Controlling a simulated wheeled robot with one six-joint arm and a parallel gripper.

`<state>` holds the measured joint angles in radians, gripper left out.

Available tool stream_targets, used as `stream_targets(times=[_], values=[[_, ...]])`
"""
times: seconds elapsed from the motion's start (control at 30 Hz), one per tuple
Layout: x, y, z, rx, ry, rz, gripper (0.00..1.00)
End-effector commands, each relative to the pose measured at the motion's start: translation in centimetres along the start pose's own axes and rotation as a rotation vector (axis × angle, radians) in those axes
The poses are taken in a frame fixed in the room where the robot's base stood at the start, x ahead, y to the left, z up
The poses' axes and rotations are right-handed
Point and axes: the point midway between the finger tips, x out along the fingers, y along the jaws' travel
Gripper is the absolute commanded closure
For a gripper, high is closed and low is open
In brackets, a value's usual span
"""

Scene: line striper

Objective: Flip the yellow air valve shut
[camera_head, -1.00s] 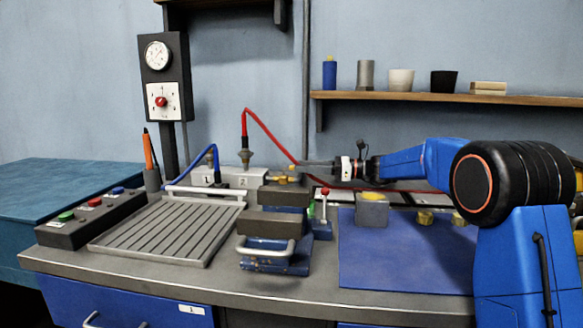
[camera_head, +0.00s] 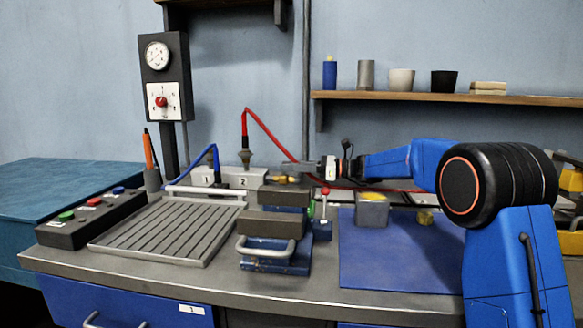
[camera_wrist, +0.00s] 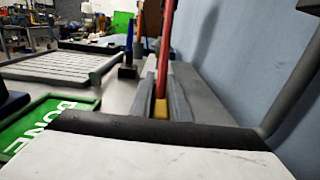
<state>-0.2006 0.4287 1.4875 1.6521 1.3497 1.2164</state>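The yellow air valve (camera_head: 287,180) sits at the back of the bench, right of the grey block marked 1 and 2 (camera_head: 228,180). My gripper (camera_head: 284,166) reaches in from the right, level, and its fingers are right over the valve in the head view. In the wrist view two grey fingers (camera_wrist: 163,98) stand apart, with a yellow piece (camera_wrist: 161,109) low between them and a red hose beyond. I cannot tell whether the fingers touch the yellow piece. The gripper hides the upper part of the valve in the head view.
A red hose (camera_head: 268,130) arches down behind my gripper. A dark clamp-like block (camera_head: 270,223) and a red-topped lever (camera_head: 325,205) stand just in front. A slotted tray (camera_head: 170,230) lies left, a blue mat (camera_head: 400,260) right. The wall is close behind.

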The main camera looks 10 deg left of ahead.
Motion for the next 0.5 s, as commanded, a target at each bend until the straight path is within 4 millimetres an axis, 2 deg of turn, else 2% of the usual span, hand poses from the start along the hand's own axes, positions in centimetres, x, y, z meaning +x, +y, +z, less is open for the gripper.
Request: stream_targets(times=[0.17,0.5], values=[[0.06,0.22,0.08,0.000,-0.001,-0.030,1.00],[0.18,0.71,0.15,-0.001,-0.002,-0.223,1.00]])
